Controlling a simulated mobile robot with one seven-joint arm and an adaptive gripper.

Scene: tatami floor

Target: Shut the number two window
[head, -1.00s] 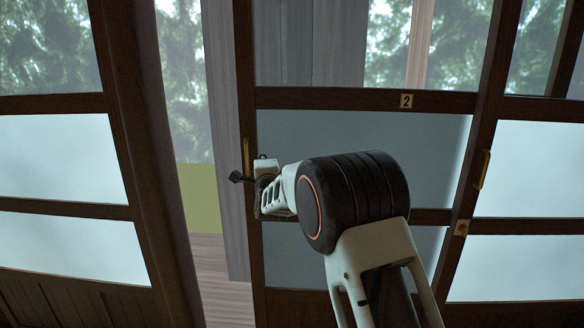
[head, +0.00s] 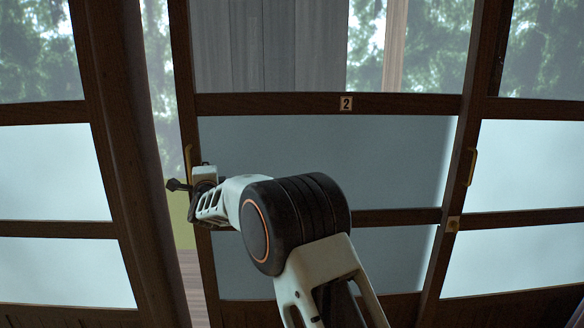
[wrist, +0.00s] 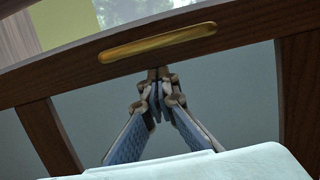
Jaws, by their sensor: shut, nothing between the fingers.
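The number two window (head: 330,150) is a dark-wood sliding panel with a small "2" plate (head: 346,103) on its upper rail. A narrow open gap (head: 158,90) shows between its left stile and the dark post (head: 118,150). The brass pull (head: 188,160) sits on that left stile; it also shows in the wrist view (wrist: 157,42). My gripper (head: 178,186) is at the left stile, just below the pull. In the wrist view my gripper (wrist: 158,76) is shut and empty, its tips by the stile's edge; contact is unclear.
A framed panel (head: 50,170) stands left of the post. Another panel (head: 520,165) with its own brass pull (head: 472,167) adjoins on the right. My arm covers part of the lower panes. Trees and a grey wall show through the upper glass.

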